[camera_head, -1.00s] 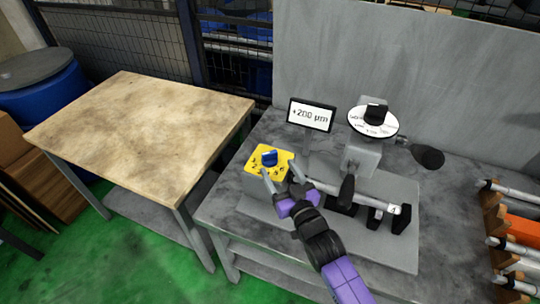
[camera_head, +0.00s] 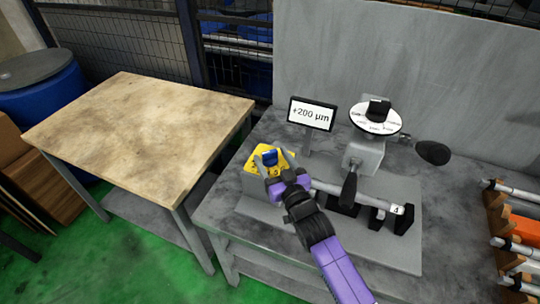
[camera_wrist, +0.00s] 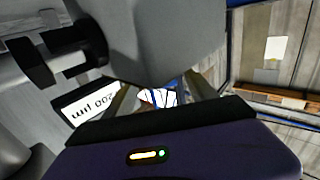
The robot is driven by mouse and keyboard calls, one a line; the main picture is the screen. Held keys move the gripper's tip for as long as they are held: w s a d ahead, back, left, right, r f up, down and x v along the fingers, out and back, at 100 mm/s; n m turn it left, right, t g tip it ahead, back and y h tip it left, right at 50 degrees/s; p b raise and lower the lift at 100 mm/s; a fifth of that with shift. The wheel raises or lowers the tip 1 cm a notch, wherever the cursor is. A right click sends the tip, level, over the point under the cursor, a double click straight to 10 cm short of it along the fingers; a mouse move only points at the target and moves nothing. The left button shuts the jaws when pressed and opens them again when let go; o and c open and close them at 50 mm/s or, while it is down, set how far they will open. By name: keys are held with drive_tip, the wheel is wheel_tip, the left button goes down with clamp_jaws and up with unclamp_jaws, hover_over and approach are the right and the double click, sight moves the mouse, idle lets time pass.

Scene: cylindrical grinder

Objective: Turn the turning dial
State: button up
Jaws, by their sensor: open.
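A blue dial (camera_head: 270,156) sits on a yellow plate (camera_head: 253,166) on top of a grey box at the left of the machine. My gripper (camera_head: 273,157) is open, with one finger on each side of the blue dial. I cannot tell whether the fingers touch it. In the wrist view, the fingers (camera_wrist: 160,98) frame a small patch of blue and white, and the dial is not clear there. A display (camera_head: 311,114) behind reads "+200 µm"; it also shows upside down in the wrist view (camera_wrist: 88,103).
A white disc with a black knob (camera_head: 376,117) stands on the grey machine. A black ball handle (camera_head: 433,152) and a black lever (camera_head: 348,188) stick out nearby. A metal shaft (camera_head: 345,193) lies in front. A rack (camera_head: 505,215) is at right, and an empty wooden table (camera_head: 140,130) at left.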

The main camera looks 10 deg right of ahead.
drive_tip(key=shift+x, duration=0.95)
drive_tip(key=c, duration=1.4)
